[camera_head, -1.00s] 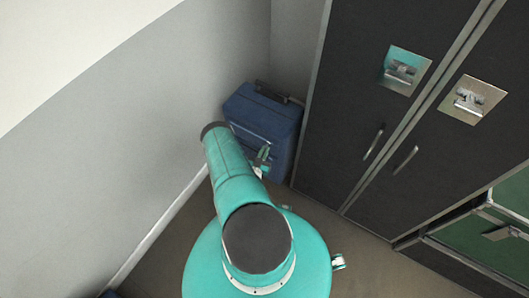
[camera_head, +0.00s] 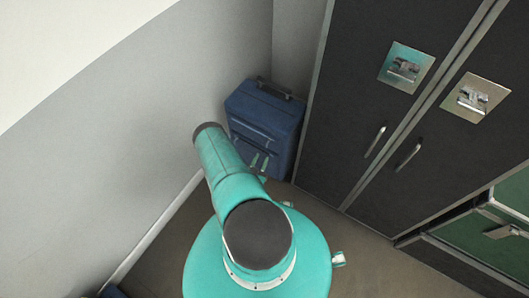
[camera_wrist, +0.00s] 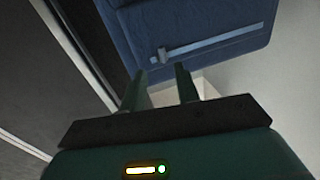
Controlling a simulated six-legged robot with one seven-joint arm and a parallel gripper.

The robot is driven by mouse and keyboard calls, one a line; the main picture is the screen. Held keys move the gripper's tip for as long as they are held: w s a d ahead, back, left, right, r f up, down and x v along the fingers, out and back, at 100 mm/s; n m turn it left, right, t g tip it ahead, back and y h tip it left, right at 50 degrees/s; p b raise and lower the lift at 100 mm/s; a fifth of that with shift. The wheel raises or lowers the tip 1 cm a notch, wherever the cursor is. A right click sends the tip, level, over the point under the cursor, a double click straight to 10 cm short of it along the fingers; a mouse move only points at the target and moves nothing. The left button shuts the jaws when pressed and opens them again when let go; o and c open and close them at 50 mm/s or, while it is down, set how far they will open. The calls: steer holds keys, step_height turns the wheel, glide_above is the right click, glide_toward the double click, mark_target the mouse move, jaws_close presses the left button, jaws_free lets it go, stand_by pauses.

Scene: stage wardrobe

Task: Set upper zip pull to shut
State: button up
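A blue suitcase (camera_head: 272,112) stands upright in the corner; its front has pale zip strips. In the wrist view the suitcase (camera_wrist: 190,18) fills the top, with one pale zip track (camera_wrist: 215,42) running across it. A small grey zip pull (camera_wrist: 164,54) sits near the left end of that track; I cannot tell whether it is the upper one. My gripper (camera_wrist: 160,70) is open and empty, its two green fingers apart just short of the pull. In the head view my gripper (camera_head: 260,162) is in front of the suitcase's lower part.
A dark wardrobe (camera_head: 385,110) with metal latches and handles stands close to the right of the suitcase. A grey wall (camera_head: 150,130) is on the left. A green case (camera_head: 480,243) is at the lower right. Bare floor (camera_head: 365,262) shows between.

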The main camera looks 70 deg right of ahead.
steer(key=a, duration=0.7)
steer(key=shift+s, duration=0.15)
stand_by(0.3)
